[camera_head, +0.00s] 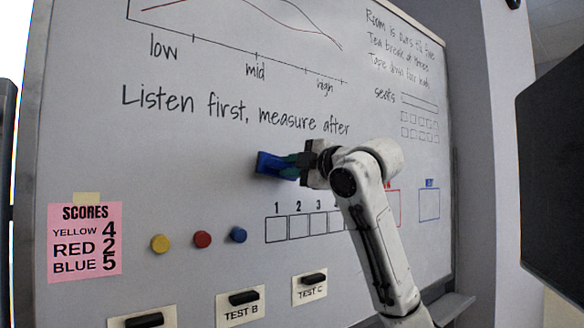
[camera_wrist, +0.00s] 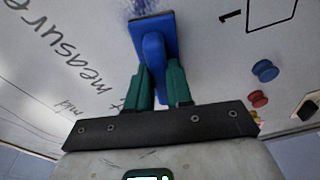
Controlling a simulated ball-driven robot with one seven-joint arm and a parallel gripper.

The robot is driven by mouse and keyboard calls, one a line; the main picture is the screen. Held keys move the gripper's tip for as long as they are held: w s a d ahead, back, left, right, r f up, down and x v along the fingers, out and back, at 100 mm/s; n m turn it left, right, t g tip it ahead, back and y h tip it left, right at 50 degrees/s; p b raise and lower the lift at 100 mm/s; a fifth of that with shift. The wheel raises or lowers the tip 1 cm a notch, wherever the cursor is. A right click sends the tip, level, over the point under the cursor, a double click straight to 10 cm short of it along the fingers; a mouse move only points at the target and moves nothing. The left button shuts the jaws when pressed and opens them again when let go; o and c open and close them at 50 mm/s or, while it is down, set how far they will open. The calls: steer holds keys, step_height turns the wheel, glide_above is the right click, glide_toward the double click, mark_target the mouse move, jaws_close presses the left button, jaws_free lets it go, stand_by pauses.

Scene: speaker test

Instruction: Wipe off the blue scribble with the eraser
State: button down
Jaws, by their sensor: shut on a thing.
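The blue eraser (camera_head: 268,164) is at the whiteboard (camera_head: 185,165), below the words "measure after". My gripper (camera_head: 297,161) is shut on its handle. In the wrist view the eraser (camera_wrist: 153,42) stands between the green fingers of my gripper (camera_wrist: 158,84), with its dark pad edge towards the board. It looks pressed on or very close to the board; I cannot tell which. Part of the blue scribble (camera_wrist: 142,7) shows just beyond the pad at the top of the wrist view. In the head view I cannot make out the scribble; the eraser and gripper may hide it.
Yellow (camera_head: 160,244), red (camera_head: 202,239) and blue (camera_head: 238,234) magnets sit below left of the eraser. Numbered boxes (camera_head: 300,226) lie below it. Black clips on labels are lower down. A pink scores sheet (camera_head: 84,241) hangs left. A dark panel (camera_head: 552,175) stands right.

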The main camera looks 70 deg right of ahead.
steer(key=shift+x, duration=0.75)
steer(key=shift+s+d, duration=0.1)
steer(key=shift+s+d+p, duration=0.3)
steer(key=shift+s+d, duration=0.15)
steer(key=shift+d, duration=0.25)
steer(key=shift+s+d+p, duration=0.3)
steer(key=shift+s+d, duration=0.2)
steer(key=shift+d, duration=0.2)
steer(key=s+d+p, duration=0.1)
steer(key=s+d, duration=0.2)
steer(key=d, duration=0.3)
steer(key=shift+s+p, duration=0.3)
steer(key=shift+p, duration=0.05)
steer(key=shift+w, duration=0.1)
steer(key=shift+w+a+b, duration=0.3)
steer(key=shift+w+a, duration=0.6)
steer(key=shift+a, duration=0.6)
steer(key=shift+w+a+b, duration=0.35)
steer(key=shift+w+a, duration=0.55)
steer(key=shift+a, duration=0.6)
steer(key=shift+w+a+b, duration=0.3)
steer(key=shift+w+a, duration=0.6)
steer(key=shift+a, duration=0.6)
